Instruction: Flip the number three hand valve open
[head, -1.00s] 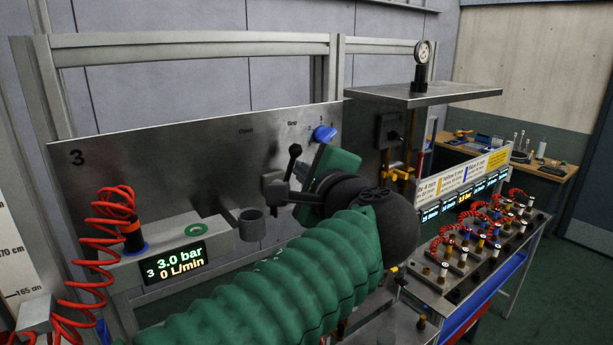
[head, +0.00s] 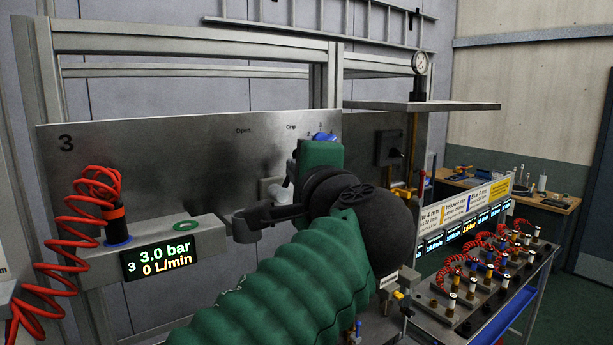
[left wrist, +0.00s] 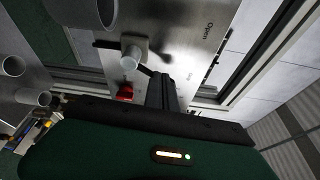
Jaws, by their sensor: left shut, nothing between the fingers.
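The number three panel (head: 90,165) stands at the left of the head view, with "Open" printed near its top. In the left wrist view the valve's pale round end (left wrist: 130,60) lies just left of my shut fingers (left wrist: 163,92). My right gripper is out of view.
The display (head: 160,258) reads 3.0 bar and 0 L/min. A red coiled hose (head: 62,240) hangs at the left. A grey cup-shaped holder (head: 247,230) sits close by the fingers. A bench with several small fittings (head: 490,270) stands to the right.

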